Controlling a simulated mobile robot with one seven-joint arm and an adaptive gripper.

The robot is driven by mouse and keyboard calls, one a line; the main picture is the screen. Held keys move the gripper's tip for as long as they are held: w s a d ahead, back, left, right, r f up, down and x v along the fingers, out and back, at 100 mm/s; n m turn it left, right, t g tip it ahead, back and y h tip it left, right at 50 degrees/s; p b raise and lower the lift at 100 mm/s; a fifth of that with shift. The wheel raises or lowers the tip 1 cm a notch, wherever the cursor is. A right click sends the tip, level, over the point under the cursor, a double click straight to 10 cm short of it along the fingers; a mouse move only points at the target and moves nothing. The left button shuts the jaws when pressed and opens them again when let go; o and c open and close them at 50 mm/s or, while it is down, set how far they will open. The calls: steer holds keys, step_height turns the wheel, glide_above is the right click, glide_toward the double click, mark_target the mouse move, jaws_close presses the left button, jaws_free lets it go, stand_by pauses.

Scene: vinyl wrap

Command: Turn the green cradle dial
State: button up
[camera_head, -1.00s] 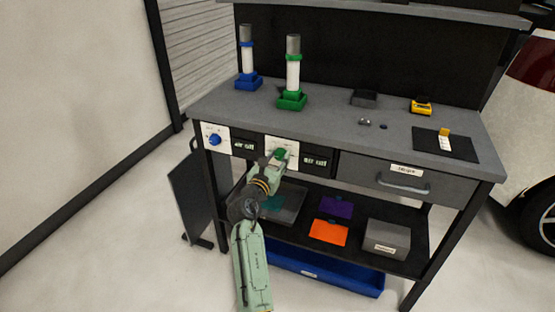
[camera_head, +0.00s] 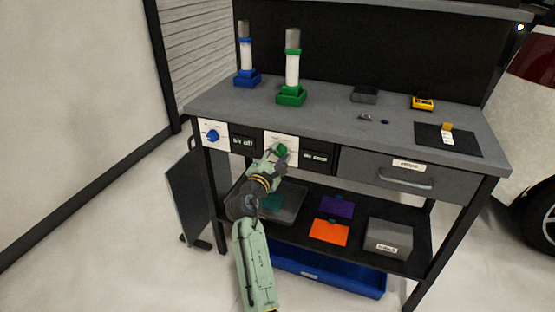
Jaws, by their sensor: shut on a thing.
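The green dial (camera_head: 283,149) sits on a white panel (camera_head: 271,138) on the bench front. My gripper (camera_head: 277,153) is at that dial, shut on it, and hides its lower left part. A dark display (camera_head: 315,156) with small light text, too blurred to read surely, is right of the panel. The green cradle (camera_head: 291,96) stands on the bench top above, holding an upright white tube with a grey top (camera_head: 292,60).
A blue dial (camera_head: 213,136) with its own display (camera_head: 243,142) is at the left. A blue cradle (camera_head: 246,78) with a tube stands on the top. A drawer handle (camera_head: 405,184) protrudes at the right. The lower shelf holds trays, coloured sheets and a grey box (camera_head: 387,238).

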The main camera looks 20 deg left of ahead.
steer(key=m+b, duration=0.1)
steer(key=m, duration=0.1)
steer(key=m+b, duration=0.1)
steer(key=m, duration=0.1)
steer(key=m+b, duration=0.2)
steer(key=shift+f, duration=0.35)
steer(key=m+b, duration=0.3)
steer(key=m, duration=0.2)
steer(key=shift+b, duration=0.3)
steer(key=shift+m+b, duration=0.5)
steer(key=shift+m, duration=0.4)
steer(key=shift+r, duration=0.1)
steer(key=o, duration=1.2)
steer(key=shift+c, duration=0.2)
